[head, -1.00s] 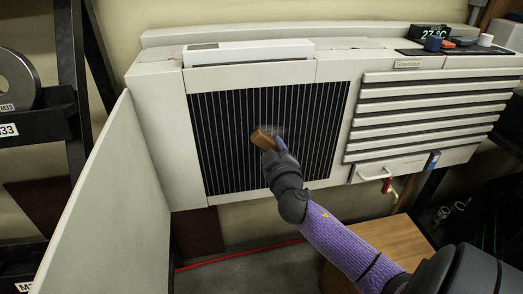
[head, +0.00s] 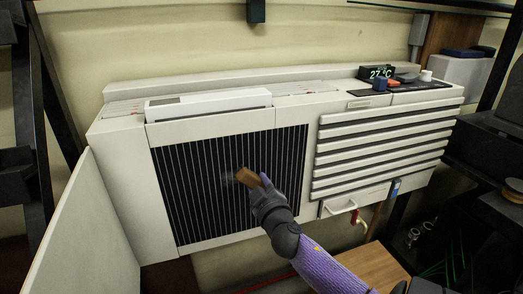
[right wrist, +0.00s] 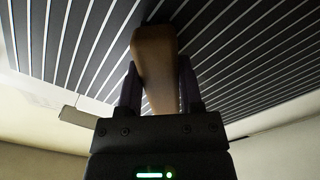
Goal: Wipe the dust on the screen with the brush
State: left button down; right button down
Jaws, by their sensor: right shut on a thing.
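The screen (head: 200,190) is a dark panel with thin light vertical lines on the front of a white wall unit. My right gripper (head: 263,184) is shut on the brush (head: 247,177), in front of the middle of the screen. The brush has a brown wooden body; a faint greyish patch, bristles or dust, shows at its left end. In the right wrist view the brush (right wrist: 155,60) stands between the two fingers (right wrist: 160,92), with the screen (right wrist: 80,40) close behind. I cannot tell if the bristles touch the screen. My left gripper is not in view.
A temperature display (head: 379,73) and small items stand on top. A pale panel (head: 85,230) juts out at the left.

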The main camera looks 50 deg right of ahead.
aim_at(196, 190)
jog(key=shift+w+a, duration=0.4)
jog(key=shift+a, duration=0.2)
jog(key=shift+w+a, duration=0.35)
jog(key=shift+a, duration=0.25)
jog(key=shift+w+a, duration=0.55)
jog(key=shift+a, duration=0.3)
jog(key=shift+w+a, duration=0.55)
jog(key=shift+a, duration=0.3)
jog(key=shift+w+a+b, duration=0.2)
jog(key=shift+w+a, duration=0.15)
jog(key=shift+a, duration=0.2)
jog(key=shift+w+a+b, duration=0.15)
jog(key=shift+w+a, duration=0.2)
jog(key=shift+a, duration=0.2)
jog(key=shift+w+a, duration=0.3)
jog(key=shift+a, duration=0.25)
jog(key=shift+w+a+b, duration=0.25)
jog(key=shift+w+a, duration=0.25)
jog(key=shift+a, duration=0.25)
jog(key=shift+w+a+b, duration=0.25)
jog(key=shift+w+a, duration=0.2)
jog(key=shift+a, duration=0.3)
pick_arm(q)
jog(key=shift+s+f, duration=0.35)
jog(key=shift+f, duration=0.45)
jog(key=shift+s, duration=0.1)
